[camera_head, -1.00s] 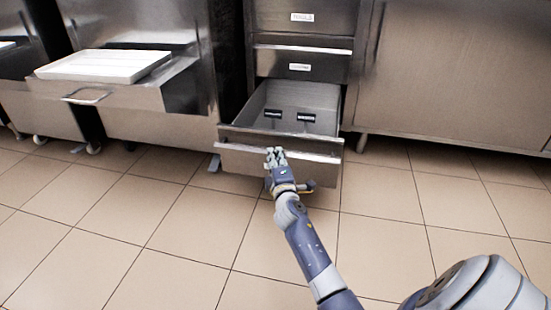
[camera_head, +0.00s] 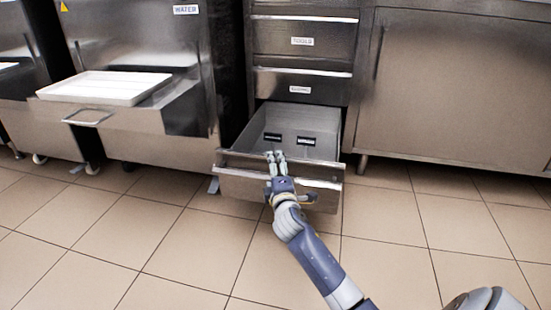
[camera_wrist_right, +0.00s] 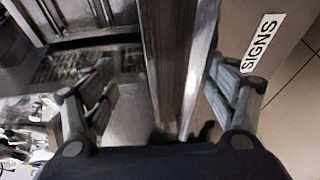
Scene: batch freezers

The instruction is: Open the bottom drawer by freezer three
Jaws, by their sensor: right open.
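The bottom drawer (camera_head: 318,187) is pulled well out of the steel drawer unit, and its inside shows. Two small black-topped items (camera_head: 305,141) lie inside it. My right gripper (camera_head: 276,155) is at the top edge of the drawer front, left of its middle. In the right wrist view the open fingers (camera_wrist_right: 160,95) stand on either side of a steel edge, with gaps showing. A white label reading SIGNS (camera_wrist_right: 262,42) shows beside the right finger. Contact with the drawer cannot be told. My left gripper is not in view.
Two shut drawers (camera_head: 302,58) are above, the upper labelled TOOLS. A freezer labelled WATER (camera_head: 150,35) stands at left, with a white tray (camera_head: 103,88) on its front ledge. A steel cabinet (camera_head: 455,90) stands at right. The tiled floor in front (camera_head: 130,230) is clear.

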